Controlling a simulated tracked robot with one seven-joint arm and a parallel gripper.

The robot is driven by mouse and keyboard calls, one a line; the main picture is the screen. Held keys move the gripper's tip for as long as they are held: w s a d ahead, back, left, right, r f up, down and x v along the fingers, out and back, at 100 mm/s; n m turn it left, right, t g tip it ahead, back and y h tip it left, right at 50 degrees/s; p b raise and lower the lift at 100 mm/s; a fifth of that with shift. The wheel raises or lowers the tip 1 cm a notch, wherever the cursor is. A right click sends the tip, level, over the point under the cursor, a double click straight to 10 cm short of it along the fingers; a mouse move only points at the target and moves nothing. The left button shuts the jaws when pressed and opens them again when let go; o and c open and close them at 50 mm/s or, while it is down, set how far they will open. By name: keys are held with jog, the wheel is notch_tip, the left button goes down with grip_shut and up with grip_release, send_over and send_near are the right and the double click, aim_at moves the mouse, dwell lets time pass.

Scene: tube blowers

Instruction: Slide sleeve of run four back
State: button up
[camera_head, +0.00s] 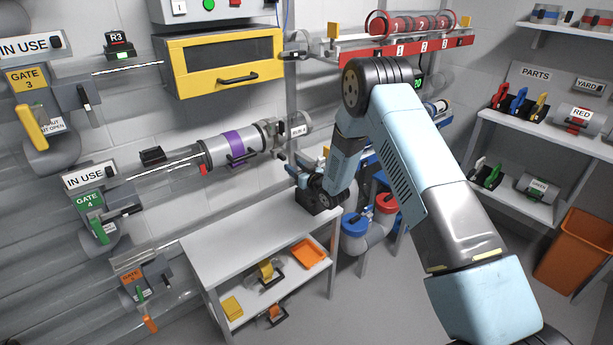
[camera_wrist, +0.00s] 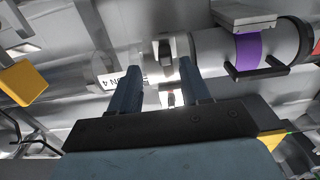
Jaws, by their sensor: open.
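The sleeve of run four (camera_head: 218,150) is a pale grey cylinder with a purple band and a black handle (camera_head: 241,158), level on the wall pipe at middle left. A RUN 4 label (camera_head: 298,131) sits to its right. In the wrist view the sleeve (camera_wrist: 210,50) is at upper right, with its purple band and black handle (camera_wrist: 262,70). My gripper (camera_wrist: 163,85) is open there, its two blue-grey fingers apart. A metal clamp-like fitting (camera_wrist: 166,52) shows beyond and between them, left of the sleeve; I cannot tell whether they touch it. The fingertips are hard to make out in the head view.
A white table (camera_head: 225,235) stands below the pipe, with an orange tray (camera_head: 309,254) on its lower shelf. GATE 4 (camera_head: 90,203), marked IN USE, is at left. A yellow-framed box (camera_head: 225,62) hangs above. Parts shelves (camera_head: 530,205) and an orange bin (camera_head: 572,255) are at right.

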jog(key=v, duration=0.7)
jog(key=shift+d, duration=0.15)
